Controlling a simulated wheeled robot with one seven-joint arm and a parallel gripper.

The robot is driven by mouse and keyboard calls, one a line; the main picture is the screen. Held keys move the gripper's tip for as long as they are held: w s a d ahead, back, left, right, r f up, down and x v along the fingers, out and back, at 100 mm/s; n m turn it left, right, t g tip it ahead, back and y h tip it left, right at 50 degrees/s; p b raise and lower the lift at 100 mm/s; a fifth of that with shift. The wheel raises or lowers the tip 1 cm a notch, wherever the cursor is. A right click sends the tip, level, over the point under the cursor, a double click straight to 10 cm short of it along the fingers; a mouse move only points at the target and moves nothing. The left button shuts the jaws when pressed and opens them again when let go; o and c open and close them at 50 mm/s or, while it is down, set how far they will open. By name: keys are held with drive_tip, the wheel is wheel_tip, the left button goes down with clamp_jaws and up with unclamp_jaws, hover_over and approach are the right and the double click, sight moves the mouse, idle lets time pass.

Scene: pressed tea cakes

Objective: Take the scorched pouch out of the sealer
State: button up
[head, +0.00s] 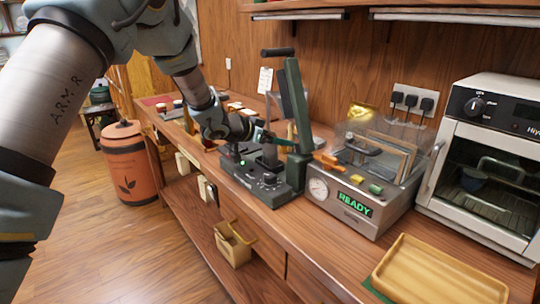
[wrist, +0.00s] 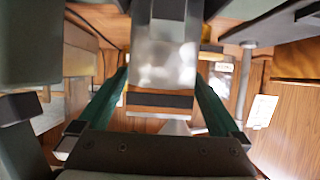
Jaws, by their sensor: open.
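The dark green sealer (head: 262,183) stands on the wooden counter, with its thick lever arm (head: 298,105) raised and a small green light on its base. My gripper (head: 272,140) is at the sealer's upper part, beside the lever. In the wrist view its two green fingers (wrist: 160,108) are spread apart. A shiny silver sheet with a dark band, seemingly the scorched pouch (wrist: 165,65), shows between them. I cannot tell whether the fingers touch it. In the head view the pouch cannot be made out behind the gripper and sealer.
A clear-lidded machine (head: 345,215) reading READY stands close on the right, with a gold packet (head: 362,112) behind it. A toaster oven (head: 490,150) and an empty wooden tray (head: 440,275) are farther right. An orange bin (head: 126,165) stands on the floor at left.

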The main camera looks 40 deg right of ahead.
clamp_jaws()
idle(0.8)
